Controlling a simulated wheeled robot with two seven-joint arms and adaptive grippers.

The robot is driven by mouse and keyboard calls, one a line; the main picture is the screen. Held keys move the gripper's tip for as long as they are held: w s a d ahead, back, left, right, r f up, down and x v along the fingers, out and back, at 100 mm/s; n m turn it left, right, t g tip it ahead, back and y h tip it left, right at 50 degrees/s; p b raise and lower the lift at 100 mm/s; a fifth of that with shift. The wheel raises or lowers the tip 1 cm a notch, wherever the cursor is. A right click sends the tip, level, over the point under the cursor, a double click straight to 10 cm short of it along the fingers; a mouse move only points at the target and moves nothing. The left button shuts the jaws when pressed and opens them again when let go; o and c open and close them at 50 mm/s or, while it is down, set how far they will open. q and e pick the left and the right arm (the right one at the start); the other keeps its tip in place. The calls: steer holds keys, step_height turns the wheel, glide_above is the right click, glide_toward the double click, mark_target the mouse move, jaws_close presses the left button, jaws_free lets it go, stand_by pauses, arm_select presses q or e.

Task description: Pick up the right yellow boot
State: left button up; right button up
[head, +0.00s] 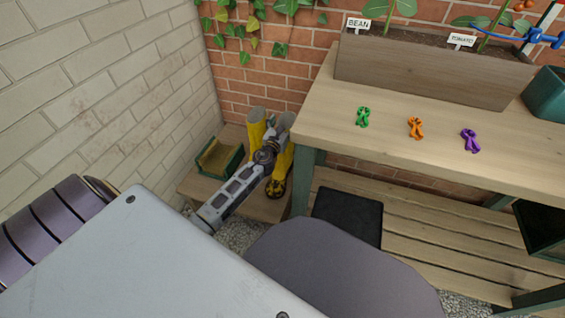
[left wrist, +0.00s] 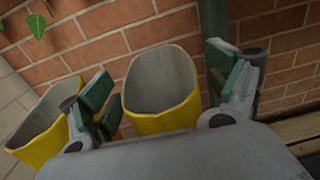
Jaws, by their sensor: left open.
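The right yellow boot (left wrist: 160,112) stands upright with its grey-lined opening facing up in the left wrist view. In the head view the right boot (head: 285,160) is partly covered by my left gripper. The left yellow boot (head: 256,128) stands beside it; it also shows at the left of the left wrist view (left wrist: 42,142). My left gripper (left wrist: 162,76) is open, its green-padded fingers on either side of the right boot's top. One finger is between the two boots; the other is at the right. Contact cannot be told. My right gripper is not in view.
The boots are on a low wooden bench (head: 262,208) with a green tray (head: 232,168). The potting table (head: 390,150) is close on the right, its green leg (head: 302,182) near the right boot. Brick walls close off the corner. Green, orange and purple clips lie on the table.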

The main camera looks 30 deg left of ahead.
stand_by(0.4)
arm_select(q)
jaws_close()
steer(key=shift+r, duration=0.15)
stand_by(0.5)
